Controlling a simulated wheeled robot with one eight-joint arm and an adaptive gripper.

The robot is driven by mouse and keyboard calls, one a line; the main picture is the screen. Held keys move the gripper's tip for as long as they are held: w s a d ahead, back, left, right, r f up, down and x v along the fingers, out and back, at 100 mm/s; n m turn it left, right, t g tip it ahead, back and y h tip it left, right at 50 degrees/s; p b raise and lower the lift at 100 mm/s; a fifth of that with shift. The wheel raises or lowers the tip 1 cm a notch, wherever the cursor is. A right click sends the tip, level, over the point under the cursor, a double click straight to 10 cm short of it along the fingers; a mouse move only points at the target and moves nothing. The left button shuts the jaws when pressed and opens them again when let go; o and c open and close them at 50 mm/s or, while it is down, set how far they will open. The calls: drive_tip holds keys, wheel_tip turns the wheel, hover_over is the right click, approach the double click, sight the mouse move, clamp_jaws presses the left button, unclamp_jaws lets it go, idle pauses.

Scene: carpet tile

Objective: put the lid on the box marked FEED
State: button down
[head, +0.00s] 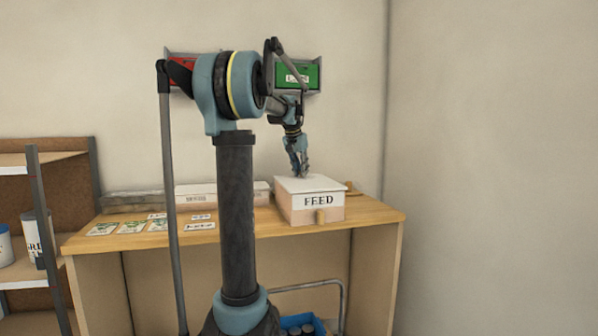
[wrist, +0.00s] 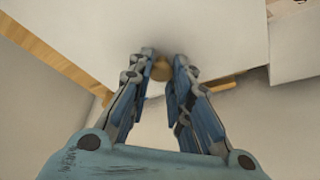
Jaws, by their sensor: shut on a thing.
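The box marked FEED (head: 318,208) stands on the right part of the wooden table, a pale pinkish box with dark lettering on its front. A flat white lid (head: 325,184) lies over its top and looks level; whether it sits fully down I cannot tell. The lid also fills the upper middle of the wrist view (wrist: 205,30). My gripper (head: 301,172) points down at the lid's top. In the wrist view my gripper (wrist: 163,66) has its fingers closed around a small tan knob (wrist: 162,69) on the lid. The fingers partly hide the knob.
A second pale box (head: 196,195) stands left of FEED on the table (head: 245,230), with several cards (head: 132,228) in front. Red (head: 183,72) and green (head: 297,76) bins hang on the wall. A shelf (head: 50,270) stands left. A blue crate (head: 300,326) is below.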

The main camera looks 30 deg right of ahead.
idle(0.3)
drive_tip(key=c, duration=1.4)
unclamp_jaws()
drive_tip(key=v, duration=1.2)
drive_tip(key=s+a+f+n, duration=0.3)
drive_tip(key=a+f, duration=0.4)
drive_tip(key=a, duration=0.5)
drive_tip(key=s+a+f+n+y, duration=0.1)
drive_tip(key=s+a+f+n, duration=0.2)
drive_tip(key=s+a+f, duration=0.55)
drive_tip(key=s+a+f+n+y, duration=0.25)
drive_tip(key=s+a+f, duration=0.35)
drive_tip(key=a+f, duration=0.55)
drive_tip(key=s+a+f+n, duration=0.1)
drive_tip(key=s+a+f, duration=0.2)
drive_tip(key=s+f, duration=0.2)
drive_tip(key=s+a+f+n, duration=0.2)
drive_tip(key=s+f, duration=0.3)
drive_tip(key=f, duration=0.4)
drive_tip(key=shift+s+a+f, duration=0.15)
drive_tip(key=shift+s+a, duration=0.25)
drive_tip(key=shift+a, duration=0.25)
